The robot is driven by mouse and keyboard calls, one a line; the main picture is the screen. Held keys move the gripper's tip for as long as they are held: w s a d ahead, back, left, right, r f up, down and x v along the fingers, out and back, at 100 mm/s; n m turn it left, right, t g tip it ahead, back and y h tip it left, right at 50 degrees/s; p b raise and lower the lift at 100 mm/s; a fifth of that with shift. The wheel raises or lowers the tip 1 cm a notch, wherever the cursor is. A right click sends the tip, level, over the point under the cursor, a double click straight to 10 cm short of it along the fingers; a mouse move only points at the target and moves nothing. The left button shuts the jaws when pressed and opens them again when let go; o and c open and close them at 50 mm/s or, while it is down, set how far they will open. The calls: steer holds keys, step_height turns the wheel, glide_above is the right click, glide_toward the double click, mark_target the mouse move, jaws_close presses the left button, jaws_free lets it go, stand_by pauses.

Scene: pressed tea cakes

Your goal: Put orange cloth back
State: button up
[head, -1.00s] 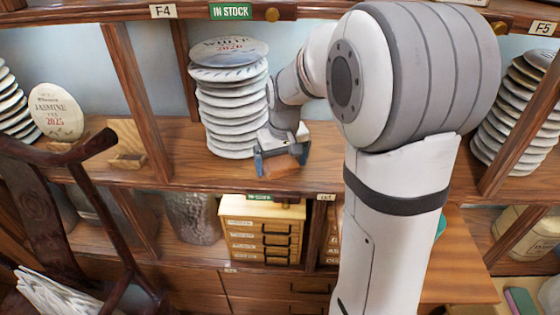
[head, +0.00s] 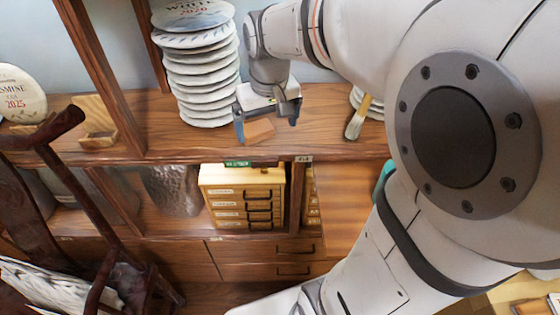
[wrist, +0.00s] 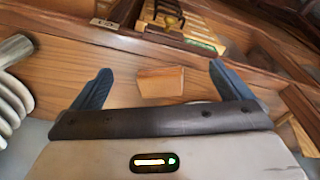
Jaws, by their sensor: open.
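A small flat orange-brown piece, which looks like the orange cloth (head: 260,131), lies on the wooden shelf near its front edge, right of a tall stack of pressed cakes. Its folds are too small to make out. In the wrist view the cloth (wrist: 161,82) shows between and beyond my fingers, with space on both sides. My gripper (head: 268,130) is open, one finger to each side of the cloth, and holds nothing. It also shows in the wrist view (wrist: 160,85).
The stack of wrapped cakes (head: 207,75) stands close left of my gripper. A brush (head: 357,118) and another partly hidden stack are to the right. A small drawer box (head: 243,195) sits below the shelf. A dark wooden chair (head: 45,140) is at the left.

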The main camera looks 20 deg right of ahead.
steer(key=s+f, duration=0.3)
steer(key=s, duration=0.9)
steer(key=shift+s+a+f+m+t, duration=0.15)
steer(key=shift+a+f+m+t, duration=0.05)
steer(key=shift+f+m+t, duration=0.2)
